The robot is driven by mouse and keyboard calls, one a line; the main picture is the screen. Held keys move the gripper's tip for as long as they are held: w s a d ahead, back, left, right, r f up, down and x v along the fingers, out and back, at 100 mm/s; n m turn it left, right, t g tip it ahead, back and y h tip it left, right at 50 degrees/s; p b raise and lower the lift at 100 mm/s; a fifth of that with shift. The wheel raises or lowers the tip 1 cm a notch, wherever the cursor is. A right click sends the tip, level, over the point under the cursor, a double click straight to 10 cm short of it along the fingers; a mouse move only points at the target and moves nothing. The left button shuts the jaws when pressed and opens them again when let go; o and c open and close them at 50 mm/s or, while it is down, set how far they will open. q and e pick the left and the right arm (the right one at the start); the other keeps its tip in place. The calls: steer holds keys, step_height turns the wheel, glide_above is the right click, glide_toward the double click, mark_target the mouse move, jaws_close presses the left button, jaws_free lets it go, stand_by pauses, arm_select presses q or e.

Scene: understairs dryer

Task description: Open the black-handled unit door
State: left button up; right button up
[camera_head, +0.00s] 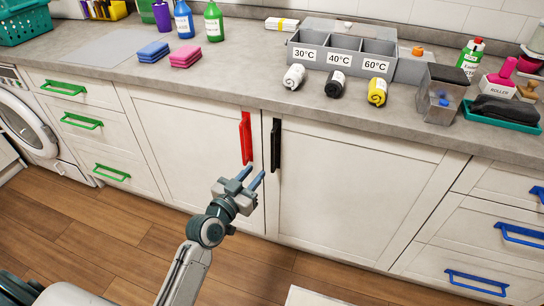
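The black-handled unit door (350,190) is a cream cupboard door under the counter, right of centre. It looks shut. Its vertical black handle (276,144) is near the door's upper left edge. My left gripper (255,171) is in front of the cupboards, with its two blue-grey fingers apart and nothing between them. In the picture its fingertips lie just below and left of the black handle, apart from it. How far they are from the door in depth is hard to tell. My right gripper is not in view.
A red handle (246,138) on the neighbouring door (185,155) stands close left of the black one. Drawers with blue handles (475,282) are at right, green-handled drawers (82,121) at left. The counter (240,60) holds bins and bottles. Wooden floor (130,250) shows below.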

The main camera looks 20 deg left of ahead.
mark_target(272, 153)
arm_select(q)
steer(key=x, duration=1)
steer(key=shift+w+d+r+p, duration=0.1)
steer(key=shift+w+d+p, duration=0.1)
steer(key=shift+w+p, duration=0.1)
jaws_close()
